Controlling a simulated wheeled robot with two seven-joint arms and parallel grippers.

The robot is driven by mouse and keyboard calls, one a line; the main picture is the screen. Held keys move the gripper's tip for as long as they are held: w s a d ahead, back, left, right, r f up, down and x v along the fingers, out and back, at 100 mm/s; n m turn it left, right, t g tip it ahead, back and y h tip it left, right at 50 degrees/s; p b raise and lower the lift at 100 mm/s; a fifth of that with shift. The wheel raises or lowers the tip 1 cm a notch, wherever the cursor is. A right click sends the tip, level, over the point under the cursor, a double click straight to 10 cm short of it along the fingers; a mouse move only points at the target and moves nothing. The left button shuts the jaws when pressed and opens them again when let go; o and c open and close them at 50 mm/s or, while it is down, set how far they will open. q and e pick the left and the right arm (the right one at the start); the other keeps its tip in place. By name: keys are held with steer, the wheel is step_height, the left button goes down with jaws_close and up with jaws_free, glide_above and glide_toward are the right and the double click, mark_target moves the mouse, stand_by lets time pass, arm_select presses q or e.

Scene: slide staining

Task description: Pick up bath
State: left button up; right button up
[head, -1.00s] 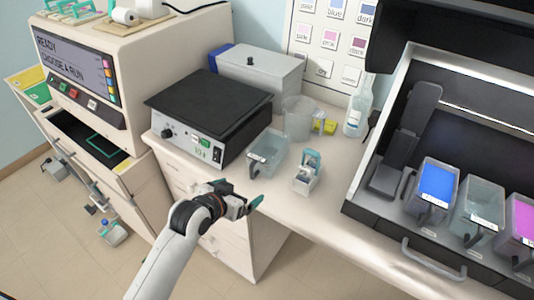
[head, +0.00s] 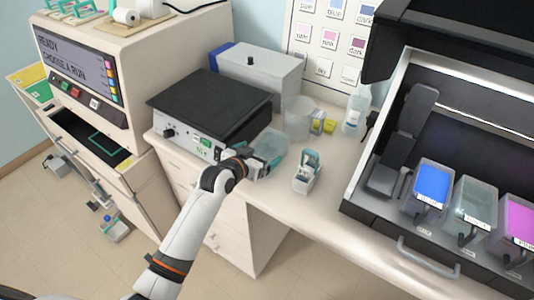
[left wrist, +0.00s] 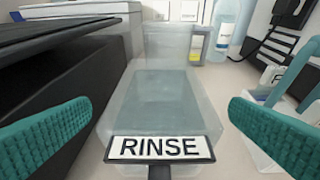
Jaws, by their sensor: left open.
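A clear rectangular bath (head: 271,146) stands on the bench in front of the black-topped hotplate. In the left wrist view the bath (left wrist: 165,95) carries a RINSE label (left wrist: 160,147) above a dark handle at its near side. My left gripper (head: 258,165) is at the near side of the bath. Its teal fingers stand open to either side of the label in the left wrist view (left wrist: 160,140), with nothing between them gripped. My left gripper hides the near part of the bath in the head view. More baths, blue (head: 433,188), clear (head: 472,205) and pink (head: 518,222), stand at the right.
A small slide holder (head: 306,172) stands close to the right of the bath. The hotplate (head: 205,115) is close on its left. A clear beaker (head: 298,118), a yellow item and a bottle (head: 355,108) stand behind. The bench front is clear.

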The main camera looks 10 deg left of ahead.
arm_select(q)
steer(key=shift+x, duration=1.25)
steer(key=c, duration=1.3)
steer(key=shift+r, duration=0.1)
steer(key=c, duration=0.4)
step_height(320, 180, up, 10)
steer(key=shift+b, duration=0.65)
